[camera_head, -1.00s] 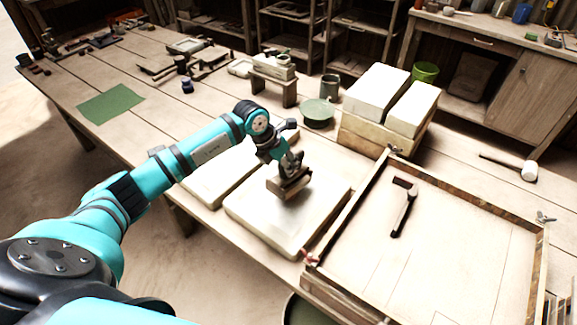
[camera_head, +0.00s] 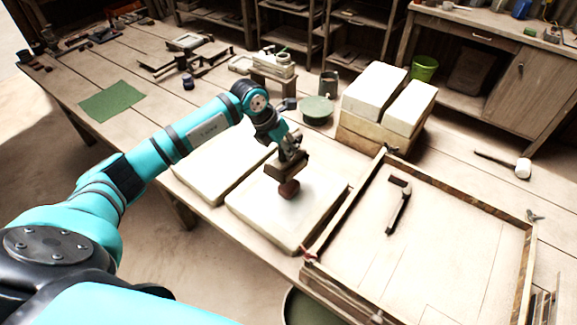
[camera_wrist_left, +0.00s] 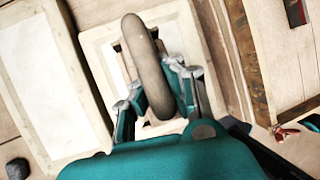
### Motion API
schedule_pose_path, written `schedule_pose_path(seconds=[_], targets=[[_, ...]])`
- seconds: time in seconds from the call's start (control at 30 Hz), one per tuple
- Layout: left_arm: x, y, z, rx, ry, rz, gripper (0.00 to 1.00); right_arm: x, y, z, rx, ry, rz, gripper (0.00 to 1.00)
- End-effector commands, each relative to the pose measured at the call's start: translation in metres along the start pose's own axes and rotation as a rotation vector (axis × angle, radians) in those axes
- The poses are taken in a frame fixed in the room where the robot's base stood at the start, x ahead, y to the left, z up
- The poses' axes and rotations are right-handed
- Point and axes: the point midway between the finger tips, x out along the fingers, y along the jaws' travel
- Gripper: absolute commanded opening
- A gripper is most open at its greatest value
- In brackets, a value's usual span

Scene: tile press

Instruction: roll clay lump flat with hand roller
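My left gripper (camera_head: 290,146) is over the pale slab (camera_head: 262,218) on the near side of the table. It holds a brown wooden tool (camera_head: 286,166), which looks like the hand roller. In the left wrist view, a thick curved handle (camera_wrist_left: 147,65) passes between the fingers (camera_wrist_left: 155,95). A small reddish-brown lump (camera_head: 289,189), apparently the clay, shows on the slab just below the tool. I cannot tell whether the tool touches it. The lump is hidden in the wrist view. My right gripper is out of view.
A second pale slab (camera_head: 205,180) lies left of the first. A wood-framed board (camera_head: 450,262) lies to the right, with a dark brown tool (camera_head: 398,208) on it. Stacked white blocks (camera_head: 375,92) and a green round dish (camera_head: 317,108) stand behind. A mallet (camera_head: 522,168) lies far right.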

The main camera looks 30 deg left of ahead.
Motion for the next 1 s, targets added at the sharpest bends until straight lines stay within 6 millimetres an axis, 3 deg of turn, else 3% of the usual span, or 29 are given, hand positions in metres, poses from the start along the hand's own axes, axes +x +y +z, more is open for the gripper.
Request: schedule_pose_path(seconds=[0.17, 0.6, 1.0], targets=[[0.005, 0.001, -0.004, 0.004, -0.018, -0.003, 0.00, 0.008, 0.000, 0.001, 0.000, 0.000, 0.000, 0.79], [0.033, 0.003, -0.029, 0.049, -0.191, -0.037, 0.00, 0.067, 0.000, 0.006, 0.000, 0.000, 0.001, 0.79], [0.032, 0.001, -0.030, 0.056, -0.218, -0.044, 0.00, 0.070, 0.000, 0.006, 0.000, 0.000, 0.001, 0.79]])
